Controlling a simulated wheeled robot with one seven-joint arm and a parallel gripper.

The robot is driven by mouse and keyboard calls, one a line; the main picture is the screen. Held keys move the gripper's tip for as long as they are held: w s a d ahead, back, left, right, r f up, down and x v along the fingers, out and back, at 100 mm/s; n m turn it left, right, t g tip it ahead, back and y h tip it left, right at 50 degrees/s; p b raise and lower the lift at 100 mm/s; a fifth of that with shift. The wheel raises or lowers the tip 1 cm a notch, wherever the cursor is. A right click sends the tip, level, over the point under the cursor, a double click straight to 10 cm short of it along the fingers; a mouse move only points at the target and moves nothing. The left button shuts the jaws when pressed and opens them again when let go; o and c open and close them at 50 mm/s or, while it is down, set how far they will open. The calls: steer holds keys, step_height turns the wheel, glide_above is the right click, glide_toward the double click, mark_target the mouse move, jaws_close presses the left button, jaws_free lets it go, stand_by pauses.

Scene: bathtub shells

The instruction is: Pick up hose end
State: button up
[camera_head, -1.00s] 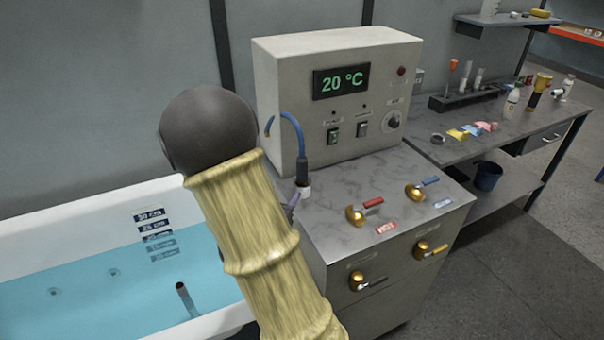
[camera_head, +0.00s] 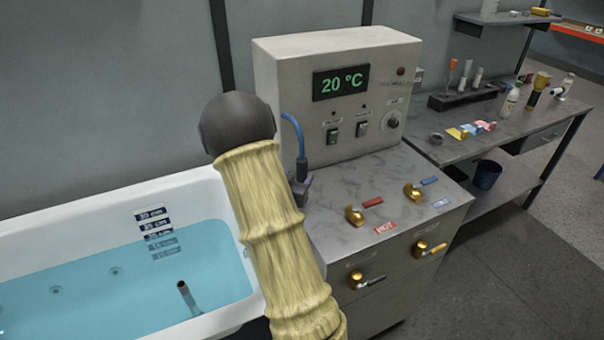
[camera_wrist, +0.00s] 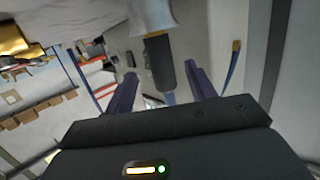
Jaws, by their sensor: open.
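The hose end (camera_head: 303,167) is a dark grey sleeve on a blue hose (camera_head: 292,124), upright on the metal top beside the display box. My gripper (camera_head: 299,188) is low at the hose end, mostly hidden behind my arm in the head view. In the wrist view, my open gripper (camera_wrist: 160,76) has one purple finger on each side of the dark hose end (camera_wrist: 160,62). Gaps show between the sleeve and both fingers. A pale grey cylindrical piece (camera_wrist: 150,15) adjoins the sleeve at the top.
The control box (camera_head: 338,130) reads 20 °C and stands right behind the hose. Brass taps (camera_head: 355,214) with red and blue levers are to the right. A water-filled tub (camera_head: 90,205) is on the left. A side bench (camera_head: 450,145) stands further right.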

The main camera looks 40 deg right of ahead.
mark_target(300, 172)
steer(key=p+x, duration=0.1)
steer(key=x, duration=0.4)
steer(key=shift+w+d+r+p, duration=0.1)
steer(key=shift+w+p, duration=0.05)
steer(key=shift+p, duration=0.2)
steer(key=shift+c, duration=0.2)
steer(key=c, duration=1.1)
